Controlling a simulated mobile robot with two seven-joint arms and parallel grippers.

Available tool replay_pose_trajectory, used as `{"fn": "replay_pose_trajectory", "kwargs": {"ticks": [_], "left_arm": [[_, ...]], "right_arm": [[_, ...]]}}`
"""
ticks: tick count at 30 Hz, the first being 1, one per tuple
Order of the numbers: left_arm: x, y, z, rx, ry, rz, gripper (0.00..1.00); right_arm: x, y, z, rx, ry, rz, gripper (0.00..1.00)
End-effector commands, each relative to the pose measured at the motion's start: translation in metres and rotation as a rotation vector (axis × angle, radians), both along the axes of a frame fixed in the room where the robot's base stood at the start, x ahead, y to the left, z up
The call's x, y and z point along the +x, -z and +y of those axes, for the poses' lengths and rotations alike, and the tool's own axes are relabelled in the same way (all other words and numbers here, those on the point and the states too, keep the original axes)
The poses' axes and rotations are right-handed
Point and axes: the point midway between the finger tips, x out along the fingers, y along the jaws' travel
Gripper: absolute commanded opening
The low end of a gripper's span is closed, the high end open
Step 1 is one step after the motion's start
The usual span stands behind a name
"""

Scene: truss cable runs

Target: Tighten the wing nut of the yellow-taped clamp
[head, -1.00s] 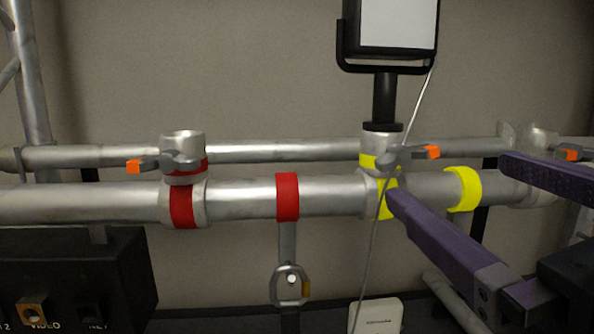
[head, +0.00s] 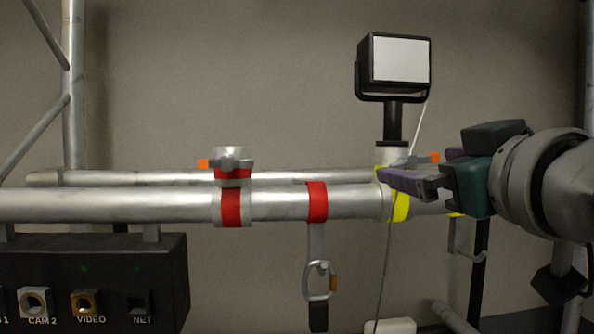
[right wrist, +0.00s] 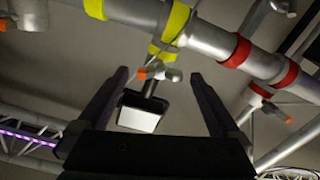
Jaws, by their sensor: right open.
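The yellow-taped clamp (head: 401,207) holds the lamp post on the front pipe. Its wing nut, with an orange tip (head: 435,157), shows partly behind my right gripper (head: 418,167). My right gripper is open, with purple fingers at the clamp's height. In the right wrist view, the grey wing nut (right wrist: 172,75) with its orange end appears between the two fingertips (right wrist: 160,76), with nothing gripped. I cannot tell how far along the fingers it lies. The clamp's yellow tape (right wrist: 176,22) shows beyond it. My left gripper is not in view.
A lamp (head: 399,62) stands above the clamp, with a thin cable (head: 388,265) hanging down past it. A red-taped clamp (head: 231,205) with its own orange-tipped nut is to the left. A red strap (head: 317,203) holds a carabiner (head: 319,281). A black connector box (head: 95,270) is lower left.

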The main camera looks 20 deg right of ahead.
Motion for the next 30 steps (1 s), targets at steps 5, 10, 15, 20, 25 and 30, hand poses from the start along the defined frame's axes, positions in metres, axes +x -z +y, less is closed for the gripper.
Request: {"fn": "replay_pose_trajectory", "kwargs": {"ticks": [5,10,15,20,25,30], "left_arm": [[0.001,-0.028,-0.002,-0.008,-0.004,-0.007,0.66],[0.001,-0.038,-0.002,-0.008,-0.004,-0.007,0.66],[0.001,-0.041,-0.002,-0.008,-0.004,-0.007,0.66],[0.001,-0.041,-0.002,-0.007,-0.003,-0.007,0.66],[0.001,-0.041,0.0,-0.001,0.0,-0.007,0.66],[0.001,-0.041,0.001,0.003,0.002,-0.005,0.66]], "right_arm": [[0.031,-0.007,-0.007,0.001,0.0,0.005,1.0],[0.051,-0.005,-0.012,0.001,0.0,0.003,1.0],[0.061,-0.003,-0.014,0.001,-0.002,0.001,1.0],[0.063,-0.002,-0.014,0.001,-0.001,0.002,1.0],[0.063,-0.002,-0.014,0.001,-0.001,0.002,0.99],[0.062,-0.002,-0.014,0.001,-0.002,0.003,0.8]]}}
